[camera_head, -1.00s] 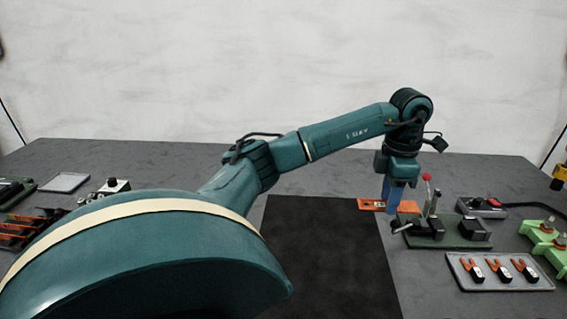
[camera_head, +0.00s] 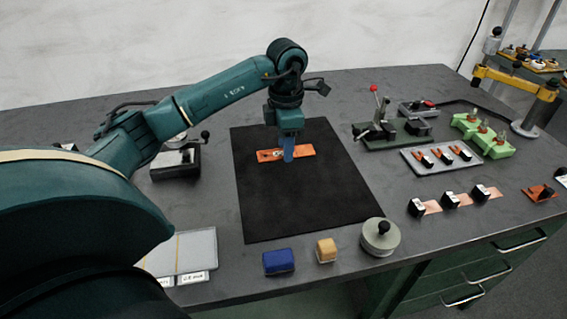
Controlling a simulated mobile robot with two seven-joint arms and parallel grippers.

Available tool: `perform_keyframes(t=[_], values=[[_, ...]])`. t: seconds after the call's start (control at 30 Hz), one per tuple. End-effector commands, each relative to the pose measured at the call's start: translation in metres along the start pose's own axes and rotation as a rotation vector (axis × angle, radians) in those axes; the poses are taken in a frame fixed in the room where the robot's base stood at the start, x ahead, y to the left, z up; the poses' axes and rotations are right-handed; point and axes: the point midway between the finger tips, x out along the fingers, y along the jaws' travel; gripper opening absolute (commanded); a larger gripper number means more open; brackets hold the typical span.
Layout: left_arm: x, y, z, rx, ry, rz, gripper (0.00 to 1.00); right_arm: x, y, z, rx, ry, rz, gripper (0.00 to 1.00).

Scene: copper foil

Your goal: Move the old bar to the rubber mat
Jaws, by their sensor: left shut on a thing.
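The old bar (camera_head: 304,151), a flat orange-copper strip with a small pale mark, lies across the upper part of the black rubber mat (camera_head: 300,205) in the head view. My left gripper (camera_head: 288,157) points down with its blue fingers shut on the bar near its middle. The fingers hide part of the bar. I cannot tell whether the bar touches the mat or is just above it. My right gripper is not in view.
A clamp fixture with a red-knobbed lever (camera_head: 376,130) and a grey tray of orange-and-black pieces (camera_head: 441,157) stand right of the mat. A blue block (camera_head: 278,262), a yellow block (camera_head: 326,250) and a round knobbed weight (camera_head: 380,238) stand along the front. The mat's lower part is bare.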

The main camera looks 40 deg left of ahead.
Motion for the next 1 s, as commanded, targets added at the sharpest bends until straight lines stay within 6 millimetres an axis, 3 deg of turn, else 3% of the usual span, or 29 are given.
perform_keyframes(t=[0.5, 0.87, 0.9, 1.0], values=[[0.06, 0.0, -0.001, -0.001, 0.001, 0.0, 0.07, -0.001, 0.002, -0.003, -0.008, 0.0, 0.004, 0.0], [0.066, 0.001, 0.0, -0.001, -0.002, 0.002, 0.07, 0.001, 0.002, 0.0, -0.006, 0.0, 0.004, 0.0], [0.066, 0.001, 0.0, -0.001, -0.001, 0.002, 0.38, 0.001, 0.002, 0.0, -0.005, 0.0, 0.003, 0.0], [0.065, 0.001, 0.0, -0.001, -0.001, 0.001, 0.46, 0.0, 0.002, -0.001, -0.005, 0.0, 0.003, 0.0]])
